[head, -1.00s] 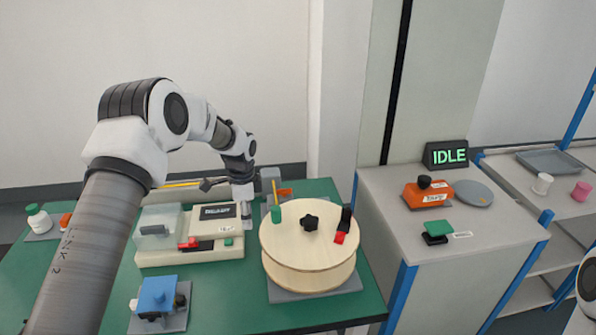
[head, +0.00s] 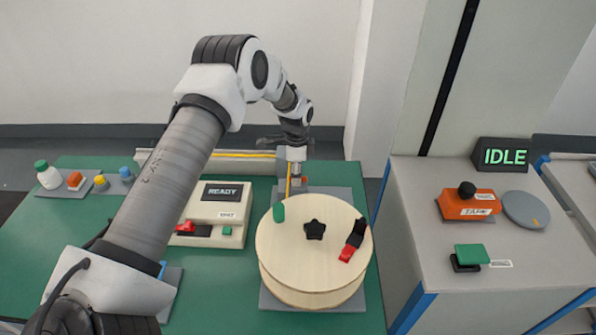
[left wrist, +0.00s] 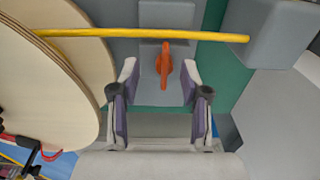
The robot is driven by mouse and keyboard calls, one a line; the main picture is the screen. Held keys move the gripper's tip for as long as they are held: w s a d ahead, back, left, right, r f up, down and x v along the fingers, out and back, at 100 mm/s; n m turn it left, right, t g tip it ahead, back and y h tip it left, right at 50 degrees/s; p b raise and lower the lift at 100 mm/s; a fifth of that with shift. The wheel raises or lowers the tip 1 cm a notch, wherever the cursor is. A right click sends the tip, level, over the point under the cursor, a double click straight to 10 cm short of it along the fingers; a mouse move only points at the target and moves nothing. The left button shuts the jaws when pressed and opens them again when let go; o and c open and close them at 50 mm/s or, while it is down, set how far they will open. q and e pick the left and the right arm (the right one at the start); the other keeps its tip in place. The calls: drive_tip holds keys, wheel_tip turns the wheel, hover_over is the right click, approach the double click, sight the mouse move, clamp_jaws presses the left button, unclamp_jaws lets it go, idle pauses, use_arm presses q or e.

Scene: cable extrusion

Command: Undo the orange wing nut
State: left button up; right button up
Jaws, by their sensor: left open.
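The orange wing nut (left wrist: 164,66) stands on a grey block (left wrist: 168,22) in the left wrist view. A yellow cable (left wrist: 130,34) passes across, near the nut's far end. My left gripper (left wrist: 160,76) is open, with one finger on each side of the nut and visible gaps to it. In the head view my left gripper (head: 296,170) points down behind the wooden reel (head: 313,245). There the nut is mostly hidden by the gripper. My right gripper is not in view.
The reel, with a black star knob (head: 314,229) and a red-black clamp (head: 353,240), stands close in front of the gripper. A machine reading READY (head: 222,205) stands left. The right bench holds an orange tape dispenser (head: 470,205) and an IDLE display (head: 504,156).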

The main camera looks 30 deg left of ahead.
use_arm(q)
drive_tip(key=shift+w+f, duration=0.25)
drive_tip(key=shift+f, duration=0.25)
drive_tip(key=shift+w+f, duration=0.25)
drive_tip(key=shift+f, duration=0.2)
drive_tip(key=shift+s+r, duration=0.15)
drive_tip(key=shift+r, duration=0.05)
drive_tip(key=shift+c, duration=0.4)
drive_tip(key=shift+s+r, duration=0.15)
drive_tip(key=c, duration=0.5)
clamp_jaws()
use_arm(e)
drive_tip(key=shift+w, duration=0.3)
